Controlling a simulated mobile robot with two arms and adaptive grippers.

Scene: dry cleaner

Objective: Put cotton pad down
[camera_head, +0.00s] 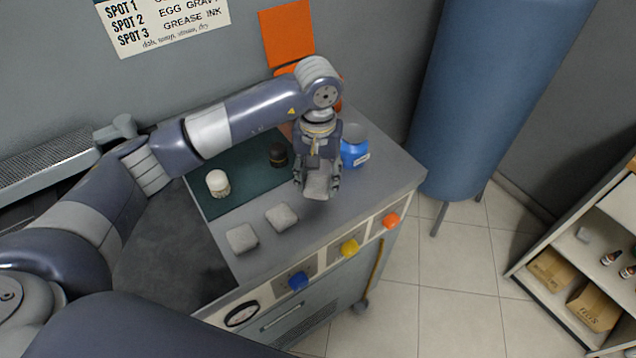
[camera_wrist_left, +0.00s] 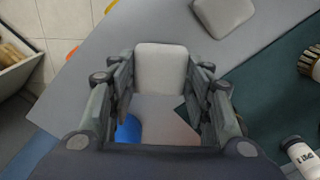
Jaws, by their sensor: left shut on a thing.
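My left gripper (camera_head: 318,188) is shut on a pale grey-white cotton pad (camera_head: 320,182) over the grey worktop (camera_head: 340,222), near its right end. In the left wrist view the pad (camera_wrist_left: 162,68) is between the two fingers of the gripper (camera_wrist_left: 165,92) and sticks out past them. I cannot tell whether the held pad touches the worktop. Two more cotton pads lie on the worktop to the left, one nearer (camera_head: 281,217) and one farther left (camera_head: 242,239). One loose pad also shows in the left wrist view (camera_wrist_left: 222,14).
A blue container (camera_head: 354,152) stands just right of the gripper. The worktop's front edge has coloured knobs (camera_head: 349,247). A blue cylinder (camera_head: 490,90) stands beyond its right end.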

